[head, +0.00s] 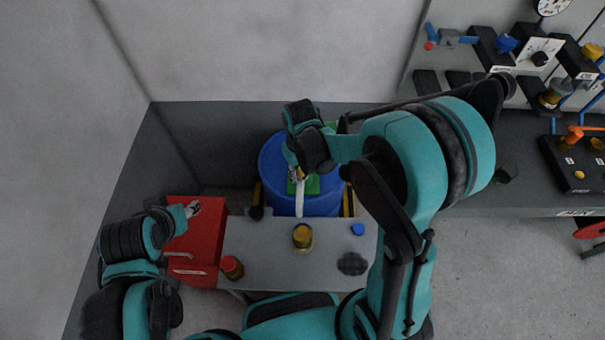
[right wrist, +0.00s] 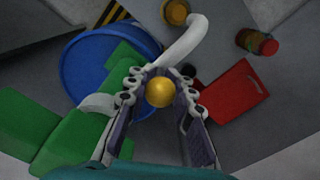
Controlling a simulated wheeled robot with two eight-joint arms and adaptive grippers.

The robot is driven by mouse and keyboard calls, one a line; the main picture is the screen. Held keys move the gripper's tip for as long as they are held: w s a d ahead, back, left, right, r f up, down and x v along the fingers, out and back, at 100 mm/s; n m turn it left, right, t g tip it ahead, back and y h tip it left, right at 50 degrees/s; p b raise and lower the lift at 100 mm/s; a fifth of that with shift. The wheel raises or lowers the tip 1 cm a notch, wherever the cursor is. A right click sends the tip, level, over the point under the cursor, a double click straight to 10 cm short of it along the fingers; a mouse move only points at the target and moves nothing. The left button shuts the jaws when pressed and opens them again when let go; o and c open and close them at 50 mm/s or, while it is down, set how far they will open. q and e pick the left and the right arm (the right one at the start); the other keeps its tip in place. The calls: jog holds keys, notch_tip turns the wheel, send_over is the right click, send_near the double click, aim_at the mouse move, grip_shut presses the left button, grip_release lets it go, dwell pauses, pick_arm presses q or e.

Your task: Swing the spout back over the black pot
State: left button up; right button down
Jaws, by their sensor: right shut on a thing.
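The white spout (head: 299,198) reaches from my right gripper toward the front of the blue drum. It shows as a curved white pipe in the right wrist view (right wrist: 186,42), its free end near a yellow-topped jar (right wrist: 175,12). My right gripper (head: 296,173) is shut on a gold knob (right wrist: 160,92) at the spout's base.
The blue drum (head: 271,163) with green parts (right wrist: 72,143) stands behind the grey table (head: 270,270). A red box (head: 197,240), a red-lidded jar (head: 232,268), the yellow-topped jar (head: 302,237) and a blue cap (head: 358,229) are near. A bench (head: 460,195) stands right.

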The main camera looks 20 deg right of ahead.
jog(key=w+a+m+b, duration=0.2)
jog(key=w+a+m, duration=0.7)
jog(key=w+m, duration=0.1)
jog(key=shift+m, duration=0.8)
jog(key=c, duration=1.4)
grip_release()
jog(key=shift+o, duration=0.6)
jog(key=shift+w+a, duration=0.1)
